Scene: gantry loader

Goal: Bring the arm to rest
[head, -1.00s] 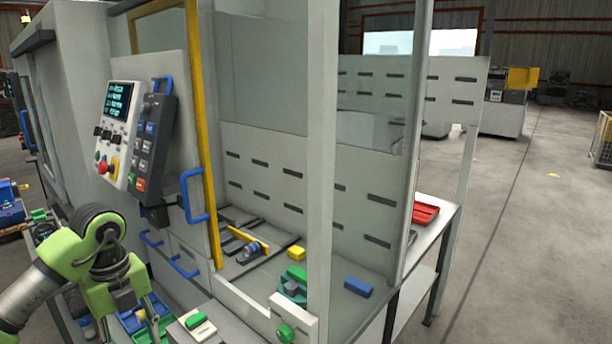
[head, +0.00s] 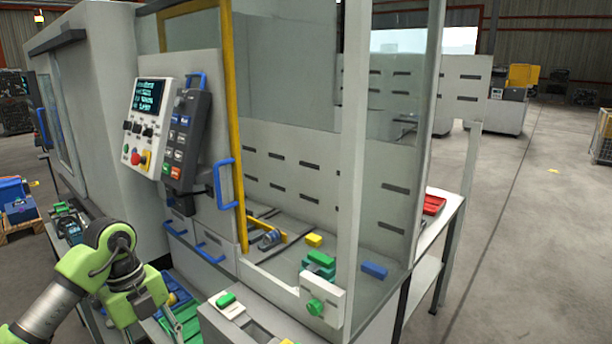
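My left arm comes in from the lower left, green and grey. Its gripper (head: 180,325) points down at the bottom of the picture, beside the front of the machine and over the green and blue trays. The fingers are small and partly cut off by the frame's lower edge, so I cannot tell whether they are open or shut, or whether they hold anything. My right arm and gripper do not show in the head view.
The machine's control panel (head: 165,130) and blue door handle (head: 226,197) stand just above the arm. A grey ledge with a green button (head: 225,300) lies right of the gripper. Green and blue blocks (head: 374,270) lie inside the enclosure. Open floor is at right.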

